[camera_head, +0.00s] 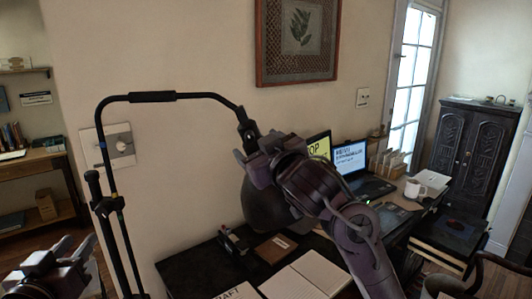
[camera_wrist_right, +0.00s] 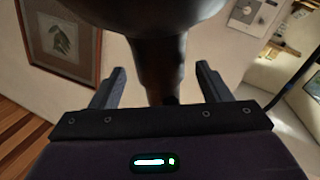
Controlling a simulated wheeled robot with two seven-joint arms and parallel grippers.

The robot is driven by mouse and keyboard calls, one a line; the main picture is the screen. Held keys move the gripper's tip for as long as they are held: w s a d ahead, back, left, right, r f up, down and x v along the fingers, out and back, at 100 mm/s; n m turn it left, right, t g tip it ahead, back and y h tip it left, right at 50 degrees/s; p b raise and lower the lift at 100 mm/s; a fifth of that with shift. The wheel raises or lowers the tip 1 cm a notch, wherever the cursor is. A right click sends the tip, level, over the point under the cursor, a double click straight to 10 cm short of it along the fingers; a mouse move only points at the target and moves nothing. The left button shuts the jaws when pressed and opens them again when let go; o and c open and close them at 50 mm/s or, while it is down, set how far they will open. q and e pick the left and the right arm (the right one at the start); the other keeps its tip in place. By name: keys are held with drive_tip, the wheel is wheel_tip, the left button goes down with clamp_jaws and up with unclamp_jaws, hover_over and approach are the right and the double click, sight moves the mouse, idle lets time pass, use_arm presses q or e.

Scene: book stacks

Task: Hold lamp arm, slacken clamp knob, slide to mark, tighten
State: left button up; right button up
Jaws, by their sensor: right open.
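The black lamp arm (camera_head: 110,165) rises at the left, bends over through a sleeve (camera_head: 152,97) and slopes down to the lamp's neck (camera_head: 247,130). Coloured bands show on its upright part. A dark post with a rounded top (camera_head: 93,177) stands beside it; I cannot make out the clamp knob clearly. The lamp shade (camera_head: 262,208) hangs partly behind my right gripper (camera_head: 258,158). In the right wrist view my right gripper (camera_wrist_right: 160,85) is open, with the dark lamp neck (camera_wrist_right: 157,65) between its fingers. My left gripper (camera_head: 76,247) is at the lower left, empty, its fingers apart.
The dark desk (camera_head: 190,270) holds an open notebook (camera_head: 305,275), a brown book (camera_head: 275,248), a laptop (camera_head: 372,187) and a white mug (camera_head: 414,189). A wall plate with a dial (camera_head: 121,144) is behind the lamp arm. A framed picture (camera_head: 298,40) hangs above.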

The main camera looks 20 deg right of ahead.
drive_tip(key=shift+w+a, duration=0.2)
drive_tip(key=shift+w, duration=1.1)
